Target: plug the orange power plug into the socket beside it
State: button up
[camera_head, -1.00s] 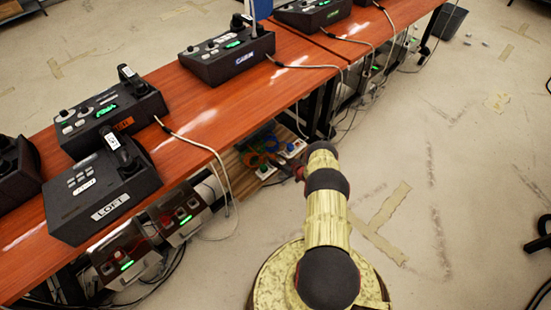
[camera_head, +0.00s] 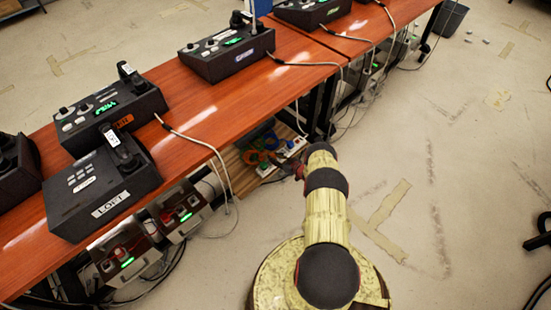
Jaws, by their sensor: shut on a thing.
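A white power strip with sockets (camera_head: 291,147) lies low under the table's edge, just left of the end of my arm. Orange, blue and green looped shapes (camera_head: 262,146) lie beside it on a wooden board, too small to make out well. I cannot pick out the orange plug for sure. My yellow and black arm reaches from the base toward the strip. A small dark red part shows at its far end, close to the strip. My gripper's fingers and whatever is between them are hidden behind the arm and in the shade.
The orange-brown table (camera_head: 205,118) carries several black phone consoles (camera_head: 104,188). Pale cables (camera_head: 205,142) hang over its front edge. Grey units with green lights (camera_head: 184,210) stand under it. A dark bin (camera_head: 451,20) is at the back.

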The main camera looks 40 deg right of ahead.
jog(key=shift+f, duration=0.25)
jog(key=o, duration=1.2)
jog(key=shift+c, duration=0.2)
jog(key=shift+o, duration=0.4)
jog(key=v, duration=1.2)
